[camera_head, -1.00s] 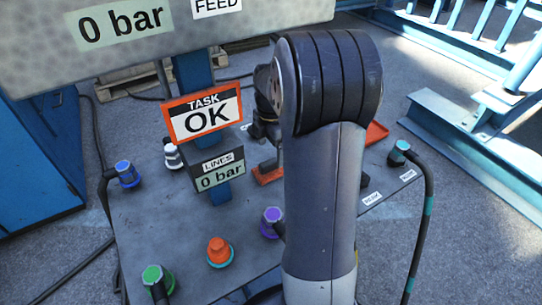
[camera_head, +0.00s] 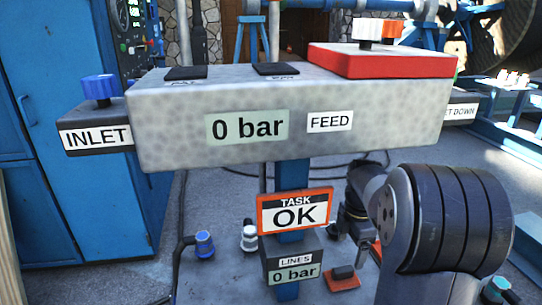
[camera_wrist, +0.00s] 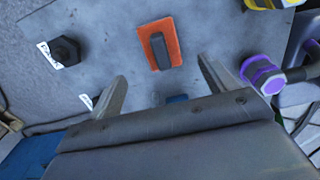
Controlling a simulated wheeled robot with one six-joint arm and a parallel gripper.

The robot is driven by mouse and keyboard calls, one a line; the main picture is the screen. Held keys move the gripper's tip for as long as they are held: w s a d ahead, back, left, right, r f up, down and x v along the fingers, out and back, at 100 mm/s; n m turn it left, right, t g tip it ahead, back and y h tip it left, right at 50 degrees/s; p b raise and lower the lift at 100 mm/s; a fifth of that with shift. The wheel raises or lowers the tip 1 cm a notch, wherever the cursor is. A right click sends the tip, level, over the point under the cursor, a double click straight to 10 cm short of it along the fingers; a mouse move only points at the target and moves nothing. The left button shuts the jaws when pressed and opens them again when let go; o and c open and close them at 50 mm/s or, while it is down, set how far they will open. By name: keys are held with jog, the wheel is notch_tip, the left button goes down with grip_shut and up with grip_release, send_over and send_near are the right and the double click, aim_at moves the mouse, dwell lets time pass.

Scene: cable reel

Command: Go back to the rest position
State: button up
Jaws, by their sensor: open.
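My gripper (camera_wrist: 163,90) shows in the wrist view with its two fingers apart and nothing between them. It points down over the grey table plate (camera_wrist: 110,50). An orange pad with a dark block (camera_wrist: 160,45) lies beyond the fingertips, apart from them. In the head view my bent arm fills the right side and the gripper itself is hidden. The task sign (camera_head: 296,211) reads OK. The lines display (camera_head: 294,274) below it reads 0 bar.
The feed panel (camera_head: 235,155) reads 0 bar. An inlet block with a blue knob (camera_head: 99,88) is at its left. On the table are a blue connector (camera_head: 205,243), a white fitting (camera_head: 249,238) and a purple-ringed connector (camera_wrist: 265,77). A blue cabinet (camera_head: 70,200) stands left.

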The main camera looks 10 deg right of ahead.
aim_at(346, 268)
notch_tip(346, 268, down, 11)
jog(key=b, duration=0.3)
jog(key=shift+r, duration=0.15)
notch_tip(346, 268, up, 5)
jog(key=shift+r+p, duration=0.1)
jog(key=shift+p, duration=0.85)
